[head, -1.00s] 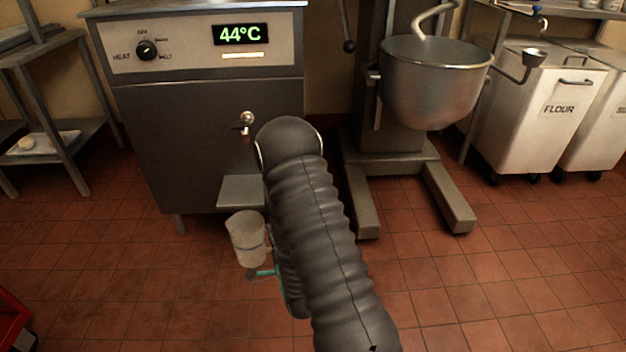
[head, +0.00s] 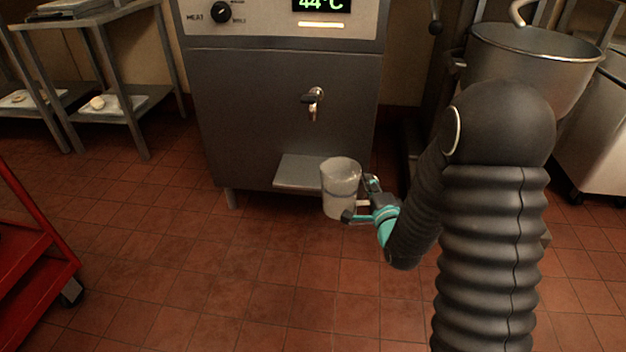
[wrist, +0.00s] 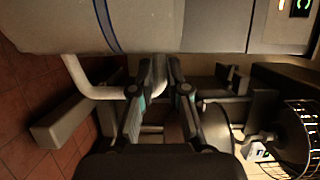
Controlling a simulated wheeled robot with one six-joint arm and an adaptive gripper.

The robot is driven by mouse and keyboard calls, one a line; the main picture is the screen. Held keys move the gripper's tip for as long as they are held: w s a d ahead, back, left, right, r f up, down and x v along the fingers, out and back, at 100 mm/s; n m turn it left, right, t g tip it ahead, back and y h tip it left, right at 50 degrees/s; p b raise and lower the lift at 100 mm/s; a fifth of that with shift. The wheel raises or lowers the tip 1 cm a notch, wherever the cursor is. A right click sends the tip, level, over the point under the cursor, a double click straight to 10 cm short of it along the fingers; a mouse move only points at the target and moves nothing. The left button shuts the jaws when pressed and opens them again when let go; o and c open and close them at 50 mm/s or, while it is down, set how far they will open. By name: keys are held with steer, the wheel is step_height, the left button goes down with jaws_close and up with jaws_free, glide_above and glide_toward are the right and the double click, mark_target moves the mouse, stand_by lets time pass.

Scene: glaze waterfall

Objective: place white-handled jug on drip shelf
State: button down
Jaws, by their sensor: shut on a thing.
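The jug (head: 341,186) is a pale, translucent, upright vessel with a thin dark band. In the wrist view its side (wrist: 60,25) fills the upper left with a blue band, and its white handle (wrist: 95,88) runs to my fingers. My gripper (head: 362,203) is shut on the handle at the jug's right side; it also shows in the wrist view (wrist: 160,92). The drip shelf (head: 298,172) is a grey plate on the front of the machine, below the tap (head: 314,100). The jug overlaps the shelf's right part in the head view; I cannot tell whether they touch.
The grey melting machine (head: 285,110) stands behind the shelf. A mixer bowl (head: 530,60) is at the right, partly behind my arm. A red cart (head: 40,260) stands at the left. The tiled floor in front of the machine is clear.

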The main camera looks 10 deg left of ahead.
mark_target(360, 175)
steer(key=shift+w+a+r+n+g+y+b, duration=0.15)
steer(key=shift+a+r+n+g+y+b, duration=0.2)
steer(key=shift+a+r+y+b, duration=0.6)
steer(key=x, duration=1.8)
steer(key=shift+f, duration=0.4)
steer(key=shift+a+h, duration=0.15)
steer(key=shift+h, duration=0.1)
steer(key=shift+f, duration=0.15)
steer(key=c, duration=1.2)
jaws_free()
steer(key=shift+o, duration=0.2)
